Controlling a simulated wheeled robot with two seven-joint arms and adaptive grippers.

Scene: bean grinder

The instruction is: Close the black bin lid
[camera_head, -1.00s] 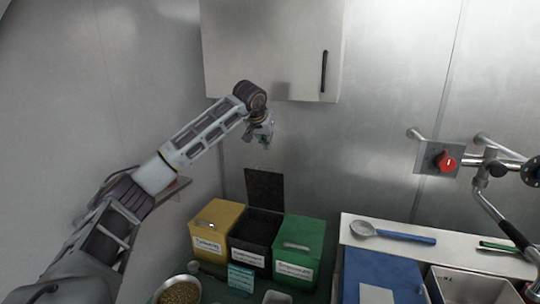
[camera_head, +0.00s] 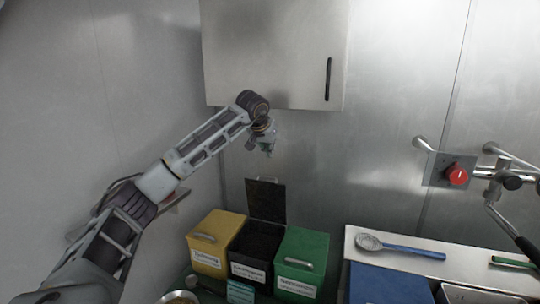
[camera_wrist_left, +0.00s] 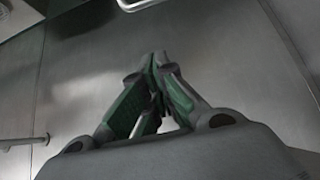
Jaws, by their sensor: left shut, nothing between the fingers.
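The black bin (camera_head: 255,253) stands between the yellow and green bins. Its black lid (camera_head: 266,199) is open and stands upright at the back, near the metal wall. My left gripper (camera_head: 268,149) is above the lid, apart from it, with its fingers pointing down. In the left wrist view the left gripper (camera_wrist_left: 157,62) is shut and empty, with green pads on its fingers. The lid and bin cannot be made out in the left wrist view. My right gripper is not in view.
The yellow bin (camera_head: 210,243) and green bin (camera_head: 300,263) are closed, with handles on top. A white cabinet (camera_head: 275,50) hangs above my left gripper.

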